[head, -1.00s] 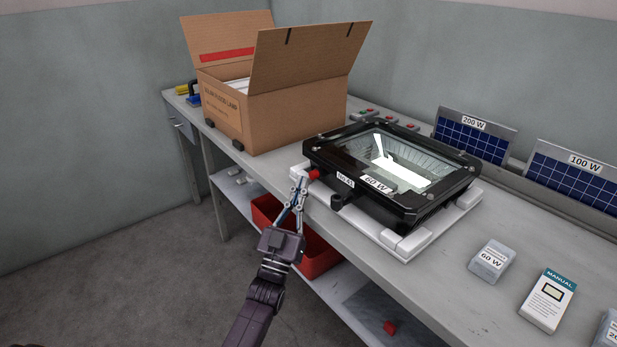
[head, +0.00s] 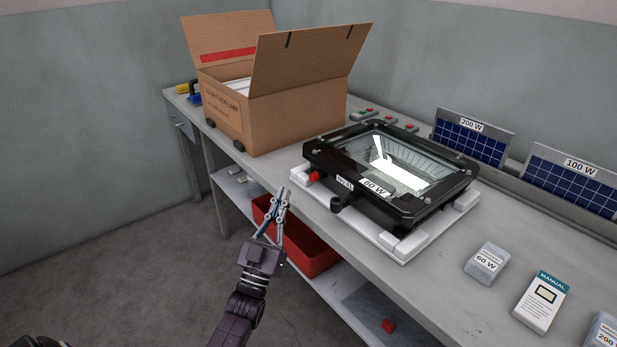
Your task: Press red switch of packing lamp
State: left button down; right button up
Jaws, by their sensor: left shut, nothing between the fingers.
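The packing lamp (head: 400,205) is a black floodlight housing marked 60 W, lying face up on a white foam frame (head: 405,250) on the bench. Its inner reflector shows bright white. The red switch (head: 314,177) sticks out at the lamp's left corner, beside the label. My left gripper (head: 284,192) is shut and empty, to the left of the switch and apart from it, in front of the bench's edge. My right gripper is not in view.
An open cardboard box (head: 270,110) stands behind the lamp. Solar panels marked 200 W (head: 470,137) and 100 W (head: 575,180) lean at the back right. A manual box (head: 541,302) lies near the front right. A red bin (head: 312,252) sits on the lower shelf.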

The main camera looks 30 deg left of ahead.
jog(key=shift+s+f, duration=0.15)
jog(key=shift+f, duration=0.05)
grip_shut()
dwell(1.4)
